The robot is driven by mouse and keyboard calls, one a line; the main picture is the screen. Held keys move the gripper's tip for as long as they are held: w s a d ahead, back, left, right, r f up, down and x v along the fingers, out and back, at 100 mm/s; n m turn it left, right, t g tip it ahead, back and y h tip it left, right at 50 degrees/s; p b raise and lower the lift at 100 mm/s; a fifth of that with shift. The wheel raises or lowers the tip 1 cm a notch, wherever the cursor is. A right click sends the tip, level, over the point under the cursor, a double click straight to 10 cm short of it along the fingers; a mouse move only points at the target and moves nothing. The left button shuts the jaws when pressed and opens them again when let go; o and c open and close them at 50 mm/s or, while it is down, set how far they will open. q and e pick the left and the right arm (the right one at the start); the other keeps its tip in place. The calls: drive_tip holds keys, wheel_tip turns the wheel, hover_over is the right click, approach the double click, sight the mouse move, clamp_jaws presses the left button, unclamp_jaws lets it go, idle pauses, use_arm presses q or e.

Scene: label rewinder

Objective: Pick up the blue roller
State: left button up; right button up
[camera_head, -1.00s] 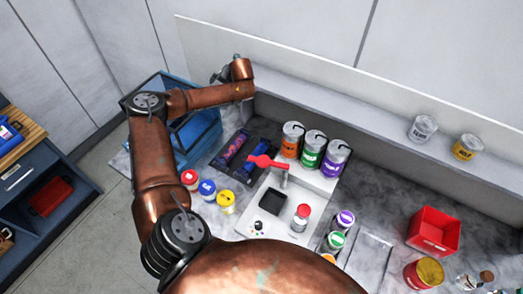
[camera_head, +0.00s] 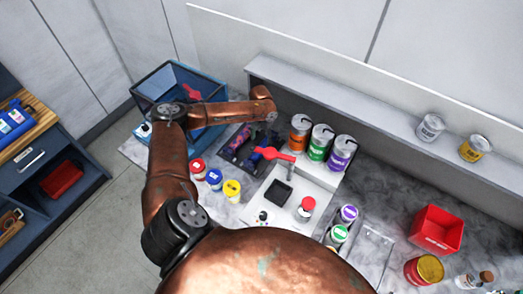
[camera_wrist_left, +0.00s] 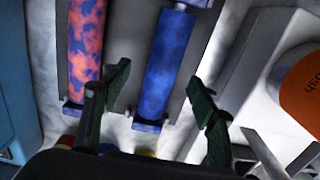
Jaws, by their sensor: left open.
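The blue roller (camera_wrist_left: 170,60), mottled dark and light blue, lies lengthwise in a dark tray (camera_wrist_left: 134,30) in the left wrist view. My left gripper (camera_wrist_left: 158,82) is open and empty. Its two green fingers stand on either side of the blue roller's near part, with gaps on both sides. A red-and-blue mottled roller (camera_wrist_left: 85,45) lies parallel to it, left of the left finger. In the head view my left gripper (camera_head: 264,126) hangs over the tray and partly hides the blue roller. My right gripper is not in view.
Orange, green and purple cans (camera_head: 320,142) stand close to the right of the tray. A blue open crate (camera_head: 147,92) is behind left. Small red, blue and yellow-lidded jars (camera_head: 215,180) stand in front. A red-handled press (camera_head: 272,154) is near the gripper.

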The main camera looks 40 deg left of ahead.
sight(262, 146)
use_arm(q)
drive_tip(key=f, duration=0.1)
drive_tip(key=f+p, duration=0.1)
drive_tip(key=f, duration=0.2)
drive_tip(key=shift+s+d+f+p, duration=0.15)
drive_tip(key=shift+s+d+p, duration=0.15)
drive_tip(key=shift+d, duration=0.1)
drive_tip(key=shift+a+f, duration=0.1)
drive_tip(key=shift+f, duration=0.4)
clamp_jaws()
drive_tip(key=shift+w+r, duration=0.15)
